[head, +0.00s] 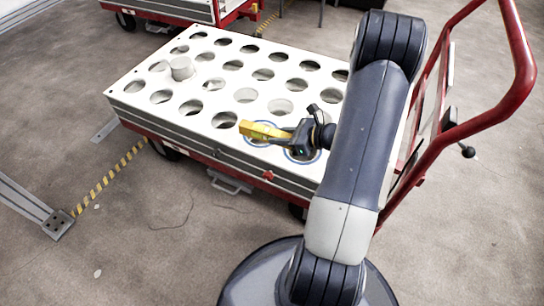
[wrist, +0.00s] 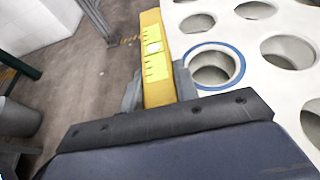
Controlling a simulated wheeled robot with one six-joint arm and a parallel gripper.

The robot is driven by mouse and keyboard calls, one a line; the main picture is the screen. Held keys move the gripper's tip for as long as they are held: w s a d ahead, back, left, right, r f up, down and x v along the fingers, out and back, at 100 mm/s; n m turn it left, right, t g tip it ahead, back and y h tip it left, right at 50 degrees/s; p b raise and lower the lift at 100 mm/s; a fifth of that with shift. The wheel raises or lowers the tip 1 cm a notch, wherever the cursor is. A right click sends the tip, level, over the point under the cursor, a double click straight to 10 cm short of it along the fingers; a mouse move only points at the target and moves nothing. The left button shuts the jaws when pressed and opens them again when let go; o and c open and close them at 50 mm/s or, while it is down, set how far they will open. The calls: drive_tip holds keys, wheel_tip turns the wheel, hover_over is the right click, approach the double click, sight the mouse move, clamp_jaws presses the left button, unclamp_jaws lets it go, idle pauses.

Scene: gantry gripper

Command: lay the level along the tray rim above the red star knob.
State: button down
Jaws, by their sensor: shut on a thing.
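My gripper (head: 289,136) is shut on the yellow level (head: 262,131), near the front edge of the white tray (head: 136,88). In the wrist view the level (wrist: 157,60) points away from me between the fingers, and the tray surface lies to its right. Whether the level touches the tray cannot be told. The red star knob (head: 268,175) is on the tray's front side, below the level and gripper in the head view. My arm hides part of the tray's right end.
The tray has rows of round holes, some ringed in blue (wrist: 214,67). A pale cylinder (head: 182,69) stands at one hole toward the left. A red cart handle (head: 500,115) rises on the right. Open floor lies in front of the cart.

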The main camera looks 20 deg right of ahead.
sight(283, 161)
drive_tip(key=shift+w+d+m+t+h+b, duration=0.1)
drive_tip(key=shift+d+m+t+h+b, duration=0.2)
drive_tip(key=shift+d+m+t+b, duration=0.2)
drive_tip(key=b, duration=0.2)
drive_tip(key=shift+d+b, duration=0.2)
drive_tip(key=shift+b, duration=0.1)
drive_tip(key=shift+s+f, duration=0.15)
drive_tip(key=shift+s, duration=0.05)
wheel_tip(283, 161, down, 9)
drive_tip(key=b, duration=0.4)
drive_tip(key=shift+f+b, duration=0.2)
drive_tip(key=shift+b, duration=0.2)
drive_tip(key=shift+f, duration=0.1)
drive_tip(key=shift+f, duration=0.15)
drive_tip(key=c, duration=1.1)
unclamp_jaws()
